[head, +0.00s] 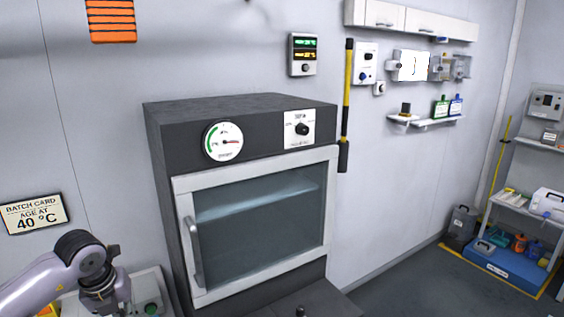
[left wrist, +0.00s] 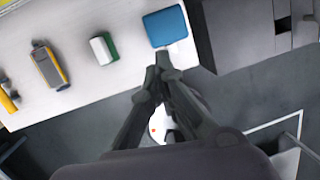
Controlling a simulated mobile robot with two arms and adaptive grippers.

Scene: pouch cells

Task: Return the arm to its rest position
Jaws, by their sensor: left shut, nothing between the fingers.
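My left arm (head: 60,270) comes in at the lower left of the head view, bent in front of the wall, with its dark wrist near the bottom edge. Its fingertips cannot be made out there. In the left wrist view my left gripper (left wrist: 163,68) is shut with its fingertips together and nothing between them. It shows over the edge of a white bench top (left wrist: 75,108), near a blue block (left wrist: 166,26). My right gripper is in neither view.
A dark oven (head: 160,150) with its glass door (head: 255,235) shut stands right of my arm. A batch card (head: 34,214) reads 40 °C. A green-and-white block (left wrist: 103,48) and a yellow-and-grey tool (left wrist: 50,66) lie on the bench.

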